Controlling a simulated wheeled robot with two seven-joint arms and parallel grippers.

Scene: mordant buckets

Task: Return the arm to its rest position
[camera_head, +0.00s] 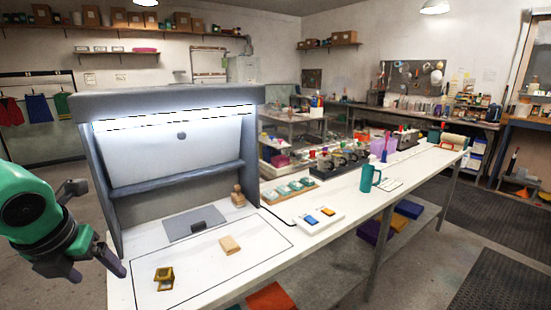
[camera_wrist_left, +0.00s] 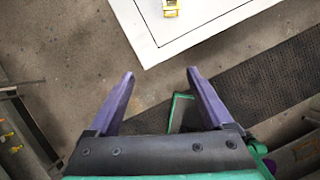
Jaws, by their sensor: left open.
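My left gripper (camera_head: 98,268) is at the left of the head view, just off the table's left edge. In the left wrist view its two purple fingers (camera_wrist_left: 160,90) stand wide apart with only floor between them, so it is open and empty. The white table (camera_head: 215,262) lies to its right, and its corner also shows at the top of the left wrist view (camera_wrist_left: 200,22). My right gripper is not in view.
Open floor surrounds my left gripper.

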